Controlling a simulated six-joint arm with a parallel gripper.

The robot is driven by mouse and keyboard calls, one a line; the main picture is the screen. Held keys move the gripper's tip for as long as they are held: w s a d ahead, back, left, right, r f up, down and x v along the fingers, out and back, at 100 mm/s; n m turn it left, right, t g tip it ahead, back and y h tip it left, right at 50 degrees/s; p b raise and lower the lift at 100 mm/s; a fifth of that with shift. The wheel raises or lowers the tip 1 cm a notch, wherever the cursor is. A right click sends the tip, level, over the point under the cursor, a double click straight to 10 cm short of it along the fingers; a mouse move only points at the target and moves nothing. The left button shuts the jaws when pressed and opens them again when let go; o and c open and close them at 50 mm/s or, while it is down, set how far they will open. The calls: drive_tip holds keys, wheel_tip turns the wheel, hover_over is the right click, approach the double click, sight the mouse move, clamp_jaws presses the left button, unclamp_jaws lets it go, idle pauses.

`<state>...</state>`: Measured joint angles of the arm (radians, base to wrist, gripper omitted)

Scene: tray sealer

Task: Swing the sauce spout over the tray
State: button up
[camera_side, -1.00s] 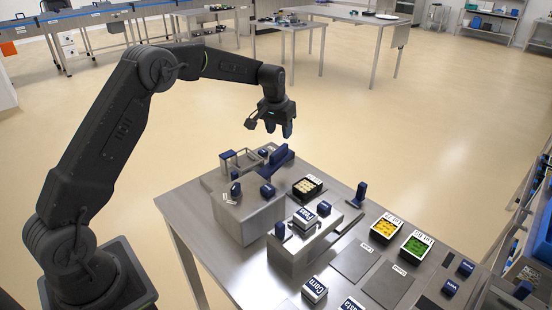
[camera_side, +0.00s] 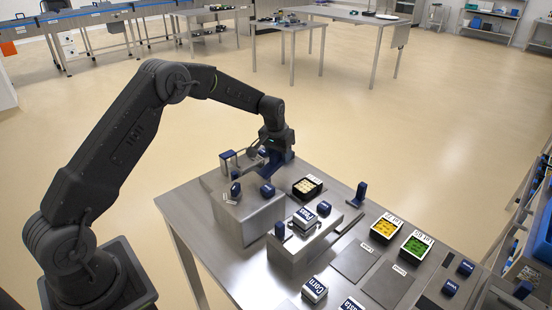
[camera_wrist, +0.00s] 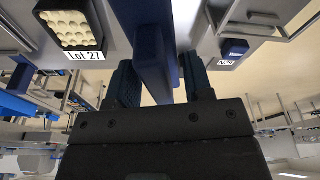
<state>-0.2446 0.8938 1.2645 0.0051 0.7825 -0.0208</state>
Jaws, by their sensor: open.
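My gripper (camera_side: 277,160) is low at the back of the steel machine on the table. In the wrist view my gripper (camera_wrist: 161,72) is open, its two dark fingers on either side of a long blue bar (camera_wrist: 143,38). Any contact with the bar cannot be made out. In the side view the gripper hides much of this bar. No label marks it as the sauce spout. A black tray (camera_side: 309,196) of pale round pieces stands to the right of the bar; in the wrist view this tray (camera_wrist: 68,47) is at upper left, labelled Lot 27.
A steel block (camera_side: 249,217) with blue knobs stands left of the tray. In front is a lower steel block (camera_side: 290,251) with a blue-and-white labelled block on it. A blue upright post (camera_side: 360,194) and trays of yellow (camera_side: 387,228) and green (camera_side: 416,245) pieces are to the right.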

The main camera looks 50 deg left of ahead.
drive_tip(key=c, duration=0.5)
drive_tip(key=shift+d+m, duration=0.65)
drive_tip(key=shift+m, duration=0.35)
drive_tip(key=shift+d+m+h, duration=0.4)
drive_tip(key=shift+d+m, duration=0.25)
drive_tip(key=shift+m, duration=0.35)
drive_tip(key=shift+d+m, duration=0.65)
drive_tip(key=shift+m, duration=0.35)
